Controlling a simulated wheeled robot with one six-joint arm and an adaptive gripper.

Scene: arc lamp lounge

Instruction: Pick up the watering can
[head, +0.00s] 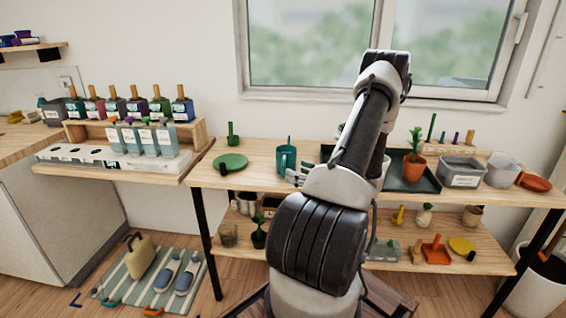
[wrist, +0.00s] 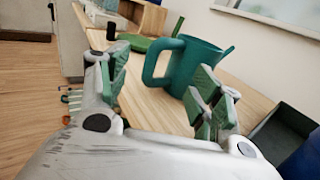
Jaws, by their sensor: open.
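The teal watering can (head: 287,161) stands upright on the wooden table, left of my arm in the head view. In the wrist view the watering can (wrist: 194,64) is just ahead, with its looped handle toward the left and a thin spout at the right. My gripper (wrist: 165,85) is open, with its green-padded fingers apart. The handle shows between the fingers in the wrist view, and the right finger covers part of the can's lower body. I cannot tell whether the fingers touch it. In the head view my gripper (head: 297,176) is partly hidden by my arm.
A dark tray (head: 420,181) with a potted cactus (head: 414,160) is on the right. Bottles stand on a wooden rack (head: 195,128) at the left. A lower shelf (head: 385,262) holds small items.

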